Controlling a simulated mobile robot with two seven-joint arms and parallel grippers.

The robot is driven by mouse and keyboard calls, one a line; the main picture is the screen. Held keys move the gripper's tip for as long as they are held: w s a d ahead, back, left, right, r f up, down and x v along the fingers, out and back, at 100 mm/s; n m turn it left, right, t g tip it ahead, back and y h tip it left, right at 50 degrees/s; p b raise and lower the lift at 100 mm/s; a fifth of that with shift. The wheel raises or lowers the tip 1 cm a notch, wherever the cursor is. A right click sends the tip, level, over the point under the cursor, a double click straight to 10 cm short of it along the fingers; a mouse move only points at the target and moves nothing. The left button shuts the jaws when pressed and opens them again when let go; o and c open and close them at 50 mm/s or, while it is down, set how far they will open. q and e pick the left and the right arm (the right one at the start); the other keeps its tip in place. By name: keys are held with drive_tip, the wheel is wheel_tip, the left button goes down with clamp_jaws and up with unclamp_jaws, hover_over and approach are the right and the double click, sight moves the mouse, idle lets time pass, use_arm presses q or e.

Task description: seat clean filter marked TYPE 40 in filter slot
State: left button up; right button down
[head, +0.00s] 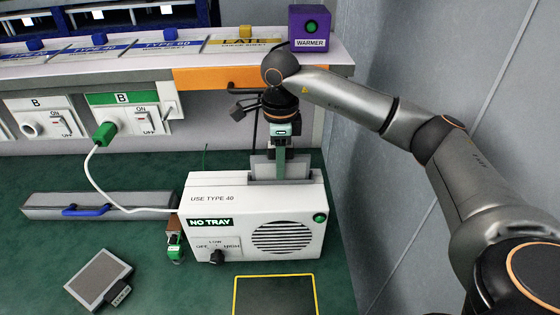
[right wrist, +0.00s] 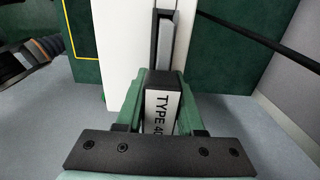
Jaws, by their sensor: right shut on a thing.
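The filter unit (head: 240,225) is a white box labelled USE TYPE 40, with a NO TRAY plate, a dial and a round grille. My right gripper (head: 280,165) is above its top rear, pointing down and shut on a filter. The filter's grey body (head: 299,168) shows at the top of the unit, upright. In the right wrist view its dark handle carries a TYPE 40 label (right wrist: 162,110) between the green fingers. The filter's lower part is hidden, so I cannot tell how deep it sits in the slot. My left gripper is not in view.
Another grey filter (head: 100,278) with a dark tag lies on the green surface at front left. A yellow-outlined area (head: 275,297) lies in front of the unit. A white cable (head: 106,187) runs to a green plug. A purple WARMER box (head: 310,27) stands on the shelf behind.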

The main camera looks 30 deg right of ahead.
drive_tip(key=shift+c, duration=2.2)
unclamp_jaws()
wheel_tip(320, 180, up, 12)
drive_tip(key=shift+r+p, duration=0.25)
drive_tip(key=shift+p, duration=0.15)
